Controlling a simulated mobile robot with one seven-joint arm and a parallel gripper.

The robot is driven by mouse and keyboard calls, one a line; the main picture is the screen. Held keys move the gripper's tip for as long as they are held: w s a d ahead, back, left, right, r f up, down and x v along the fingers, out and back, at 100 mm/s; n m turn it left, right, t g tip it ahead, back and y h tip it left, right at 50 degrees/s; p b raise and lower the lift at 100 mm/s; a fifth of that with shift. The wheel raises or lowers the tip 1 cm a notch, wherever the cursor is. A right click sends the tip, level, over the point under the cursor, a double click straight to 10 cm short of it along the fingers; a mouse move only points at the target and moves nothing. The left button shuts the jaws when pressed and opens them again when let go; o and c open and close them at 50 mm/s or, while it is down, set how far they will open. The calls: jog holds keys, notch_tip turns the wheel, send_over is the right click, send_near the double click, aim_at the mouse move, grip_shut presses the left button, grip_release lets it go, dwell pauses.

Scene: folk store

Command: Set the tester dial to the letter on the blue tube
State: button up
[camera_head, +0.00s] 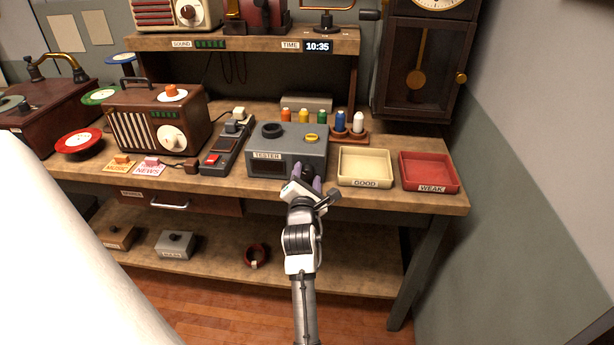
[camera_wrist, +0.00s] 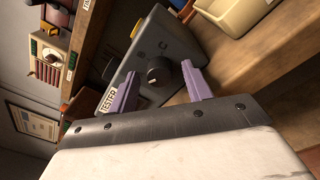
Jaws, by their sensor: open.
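The tester (camera_head: 312,157) is a grey box on the counter with a "TESTER" label. Its top has a black round socket (camera_head: 271,130) and a yellow ring (camera_head: 312,138). In the wrist view, the tester's black dial (camera_wrist: 158,72) shows on its front face; its setting is not readable. My gripper (camera_head: 307,178) is at the tester's front with purple fingers open. In the wrist view, the fingers (camera_wrist: 158,80) appear on either side of the dial; I cannot tell whether they touch it. The blue tube (camera_head: 340,119) stands behind the tester; its letter is not readable.
Orange (camera_head: 286,115), yellow (camera_head: 304,116), green (camera_head: 322,117) and white (camera_head: 358,123) tubes stand near the blue one. The cream GOOD tray (camera_head: 365,181) and red WEAK tray (camera_head: 431,187) lie right of the tester. A black device with a red button (camera_head: 212,159) is at left.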

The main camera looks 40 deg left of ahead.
jog(key=c, duration=1)
